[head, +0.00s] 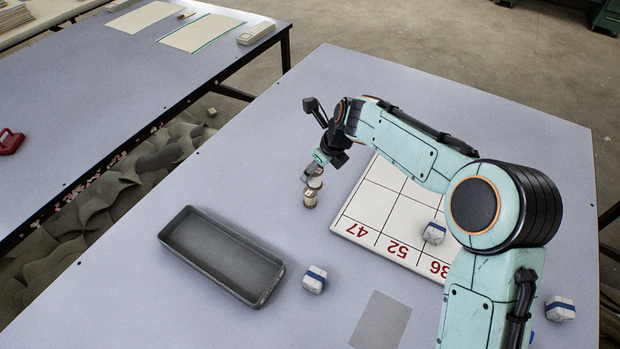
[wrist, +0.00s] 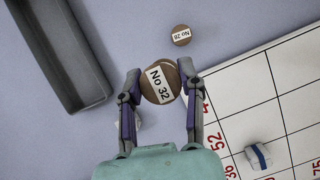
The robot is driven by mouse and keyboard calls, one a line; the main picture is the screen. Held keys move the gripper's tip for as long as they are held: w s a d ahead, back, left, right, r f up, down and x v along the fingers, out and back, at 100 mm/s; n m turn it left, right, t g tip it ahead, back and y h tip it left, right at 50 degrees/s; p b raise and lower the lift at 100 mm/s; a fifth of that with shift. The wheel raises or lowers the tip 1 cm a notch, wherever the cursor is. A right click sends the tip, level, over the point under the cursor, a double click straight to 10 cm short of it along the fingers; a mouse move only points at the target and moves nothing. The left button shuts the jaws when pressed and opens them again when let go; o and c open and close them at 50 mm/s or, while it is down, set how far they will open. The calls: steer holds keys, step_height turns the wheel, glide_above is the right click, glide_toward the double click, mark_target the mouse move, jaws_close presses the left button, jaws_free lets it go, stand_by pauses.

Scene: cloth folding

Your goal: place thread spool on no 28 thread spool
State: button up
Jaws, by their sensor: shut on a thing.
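My gripper (head: 309,174) is shut on a thread spool (head: 315,179), a brown round spool with a white top label reading "No 32" in the wrist view (wrist: 159,86). The fingers (wrist: 160,98) lie on both sides of it. A brown edge shows past the top right of the label; I cannot tell whether it is the same spool's. The No 28 thread spool (wrist: 181,35) stands upright on the table, smaller and apart from the held spool in the wrist view. In the head view a spool (head: 309,198) stands just below the held one; its label is not readable.
A dark grey tray (head: 215,250) lies at left and a white numbered grid board (head: 375,215) at right. Small white-and-blue blocks lie near the tray (head: 314,279), on the board (head: 433,233) and at lower right (head: 560,308). The table left of the spools is clear.

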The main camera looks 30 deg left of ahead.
steer(key=w+a+f, duration=0.1)
steer(key=f, duration=0.1)
steer(key=w+a+f, duration=0.2)
steer(key=f, duration=0.1)
steer(key=shift+w+a+f, duration=0.1)
steer(key=shift+w+f, duration=0.2)
steer(key=shift+f, duration=0.05)
steer(key=shift+w+a+f, duration=0.15)
steer(key=shift+f, duration=1.55)
steer(key=shift+f, duration=0.1)
steer(key=o, duration=1)
steer(key=v, duration=1.2)
